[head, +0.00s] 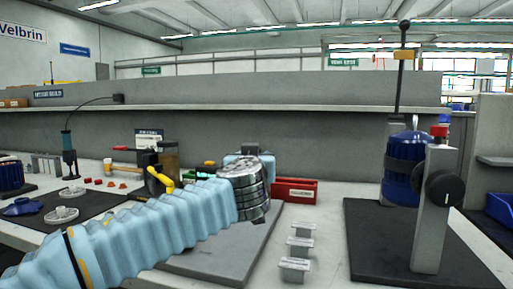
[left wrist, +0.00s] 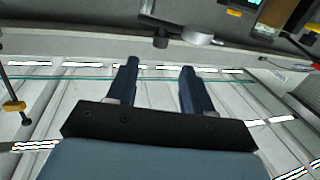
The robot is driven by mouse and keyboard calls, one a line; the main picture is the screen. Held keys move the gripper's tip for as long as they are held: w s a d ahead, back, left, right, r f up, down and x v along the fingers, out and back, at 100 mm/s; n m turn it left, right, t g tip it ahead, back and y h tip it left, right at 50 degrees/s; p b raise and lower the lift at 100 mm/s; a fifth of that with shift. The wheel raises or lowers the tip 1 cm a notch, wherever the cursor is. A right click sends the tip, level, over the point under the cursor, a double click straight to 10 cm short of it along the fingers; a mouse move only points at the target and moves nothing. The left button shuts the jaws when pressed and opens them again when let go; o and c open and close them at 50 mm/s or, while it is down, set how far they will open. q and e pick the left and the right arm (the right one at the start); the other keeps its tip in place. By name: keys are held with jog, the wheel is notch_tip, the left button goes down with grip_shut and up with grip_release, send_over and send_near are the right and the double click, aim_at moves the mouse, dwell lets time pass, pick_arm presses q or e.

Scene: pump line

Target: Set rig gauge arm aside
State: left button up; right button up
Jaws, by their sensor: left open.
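In the head view a rig stands at the right on a dark mat (head: 365,240). It has a light grey upright arm (head: 431,225) with a round black dial (head: 443,188) on its side and a red cap on top. Behind that arm is a dark blue ribbed cylinder (head: 402,165). I cannot tell for sure which part is named the gauge arm. My left arm reaches in from the left, well apart from the rig; its wrist hides the fingers in the head view. In the left wrist view my left gripper (left wrist: 158,66) is open, with nothing between the fingers.
A tall rod (head: 400,85) with a ball top rises behind the rig. Small grey stands (head: 295,265) and a red tray (head: 296,190) lie between my arm and the rig. A grey plate (head: 225,252) lies beneath my wrist. Tools and small parts crowd the left bench.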

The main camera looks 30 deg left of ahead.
pick_arm(q)
jog(key=p+x, duration=0.3)
jog(key=x, duration=0.8)
pick_arm(e)
jog(key=r, duration=0.2)
jog(key=a+r, duration=0.1)
jog(key=shift+s+a+r, duration=0.1)
jog(key=shift+s+r, duration=0.1)
jog(key=shift+s, duration=0.05)
pick_arm(q)
jog(key=shift+s, duration=0.1)
jog(key=shift+c, duration=0.3)
grip_shut()
